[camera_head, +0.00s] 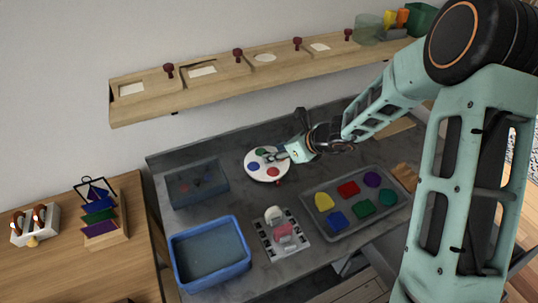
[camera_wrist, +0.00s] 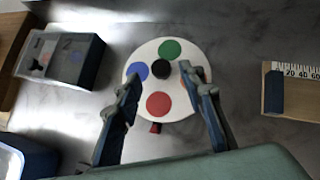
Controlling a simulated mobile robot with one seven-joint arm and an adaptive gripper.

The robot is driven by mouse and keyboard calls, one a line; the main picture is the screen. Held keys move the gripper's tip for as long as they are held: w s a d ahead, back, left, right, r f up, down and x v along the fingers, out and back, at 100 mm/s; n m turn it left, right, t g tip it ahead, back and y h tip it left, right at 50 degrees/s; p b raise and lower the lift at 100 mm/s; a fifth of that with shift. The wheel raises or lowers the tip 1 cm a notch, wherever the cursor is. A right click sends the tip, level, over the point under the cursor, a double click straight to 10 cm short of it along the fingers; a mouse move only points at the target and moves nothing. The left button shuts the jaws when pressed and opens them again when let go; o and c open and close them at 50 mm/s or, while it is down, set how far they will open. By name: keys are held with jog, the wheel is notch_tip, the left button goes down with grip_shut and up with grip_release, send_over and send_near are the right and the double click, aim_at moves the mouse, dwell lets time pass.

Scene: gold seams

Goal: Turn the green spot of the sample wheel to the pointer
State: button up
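The sample wheel (camera_head: 251,174) is a round white disc lying on the grey bench. In the wrist view it shows a black hub (camera_wrist: 160,69), a green spot (camera_wrist: 170,49) at the far side, a blue spot (camera_wrist: 138,71) at left and a red spot (camera_wrist: 158,104) at the near side. An orange spot at right is mostly hidden behind a finger. A small dark red pointer (camera_wrist: 155,128) sits at the near rim, closest to the red spot. My gripper (camera_wrist: 159,78) is open over the wheel, its fingertips apart on either side of the hub. I cannot tell whether they touch the disc.
A blue-grey box (camera_head: 197,184) stands left of the wheel and a blue bin (camera_head: 249,262) in front. A grey tray (camera_head: 317,228) with several coloured shapes lies at right. A wooden shelf (camera_head: 225,84) runs along the wall. A ruled wooden block (camera_wrist: 296,88) lies right of the wheel.

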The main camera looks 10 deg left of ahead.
jog(key=shift+x, duration=2.2)
jog(key=shift+d, duration=0.1)
grip_shut()
